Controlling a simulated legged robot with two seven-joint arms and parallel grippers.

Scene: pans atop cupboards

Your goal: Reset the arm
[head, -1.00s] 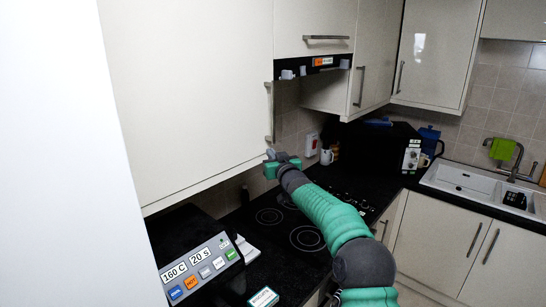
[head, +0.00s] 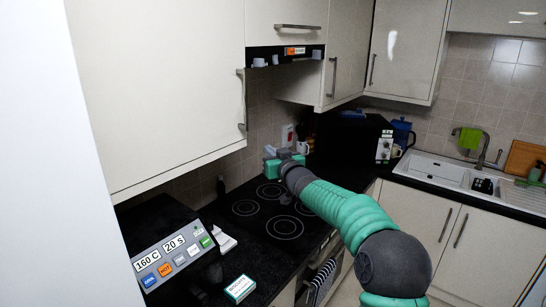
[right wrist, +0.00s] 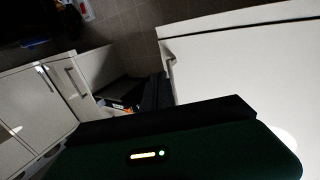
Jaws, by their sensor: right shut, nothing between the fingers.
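My right arm (head: 335,205), green and grey, reaches in from the lower right of the head view over the black worktop. My right gripper (head: 270,154) is at its far end, shut and empty. In the picture it lies just above the hob and below the wall cupboards, apart from the cupboard handle (head: 241,100). In the right wrist view, a dark green part of my own gripper fills the bottom, and the fingertips cannot be made out. My left gripper is not in view.
A black hob (head: 285,228) lies beneath the arm. White wall cupboards (head: 160,90) hang at left. A control panel (head: 172,262) with coloured buttons and a small green-and-white box (head: 240,288) are at lower left. A microwave (head: 350,138) and sink (head: 440,170) stand farther right.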

